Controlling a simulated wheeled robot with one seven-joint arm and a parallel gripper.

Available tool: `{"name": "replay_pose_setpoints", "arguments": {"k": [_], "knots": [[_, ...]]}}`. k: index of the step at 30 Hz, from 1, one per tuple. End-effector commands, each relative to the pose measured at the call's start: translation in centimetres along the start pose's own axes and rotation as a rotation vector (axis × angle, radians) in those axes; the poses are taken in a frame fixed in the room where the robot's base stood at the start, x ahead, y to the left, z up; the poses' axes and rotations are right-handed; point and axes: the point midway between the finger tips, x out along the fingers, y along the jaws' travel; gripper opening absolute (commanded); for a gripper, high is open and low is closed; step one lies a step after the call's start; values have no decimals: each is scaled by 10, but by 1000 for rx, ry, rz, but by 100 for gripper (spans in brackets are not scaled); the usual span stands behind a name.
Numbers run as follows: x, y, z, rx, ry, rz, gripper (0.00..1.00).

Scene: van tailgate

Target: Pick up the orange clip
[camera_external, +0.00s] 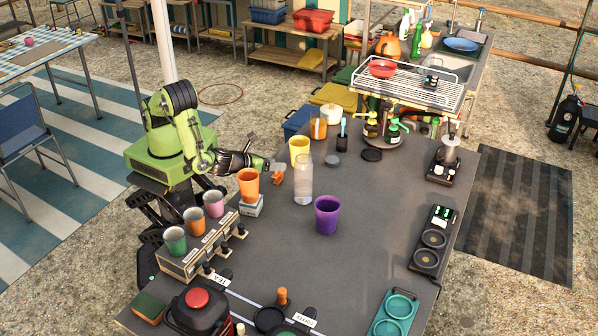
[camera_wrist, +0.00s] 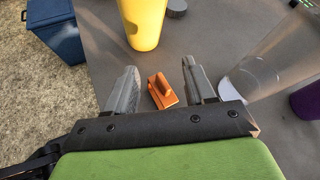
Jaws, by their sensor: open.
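The orange clip (camera_wrist: 162,92) lies on the dark grey tabletop. In the wrist view it sits between and just beyond the two fingers of my gripper (camera_wrist: 160,88), with clear room on both sides. My gripper is open and empty. In the external view my gripper (camera_external: 274,163) reaches over the table's left edge, and the small orange clip (camera_external: 277,178) shows just below its tip. I cannot tell how high the fingers are above the table.
A yellow cup (camera_wrist: 146,22) stands just beyond the clip. A clear bottle (camera_external: 303,180) stands to the right. An orange cup (camera_external: 249,184) on a small box is close to my gripper. A purple cup (camera_external: 327,214) stands farther right.

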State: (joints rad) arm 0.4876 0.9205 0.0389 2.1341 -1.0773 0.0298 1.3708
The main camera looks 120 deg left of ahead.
Motion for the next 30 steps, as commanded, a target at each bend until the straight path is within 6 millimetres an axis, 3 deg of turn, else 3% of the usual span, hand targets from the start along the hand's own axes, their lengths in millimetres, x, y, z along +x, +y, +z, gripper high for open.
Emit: {"name": "replay_pose_setpoints", "arguments": {"k": [2, 6, 14, 25, 30], "knots": [[10, 6, -19, 4, 0, 3, 54], [34, 6, -17, -5, -1, 5, 54], [38, 5, -16, -3, 1, 2, 54], [38, 5, -16, -3, 1, 3, 0], [38, 5, -16, -3, 2, 3, 0]]}}
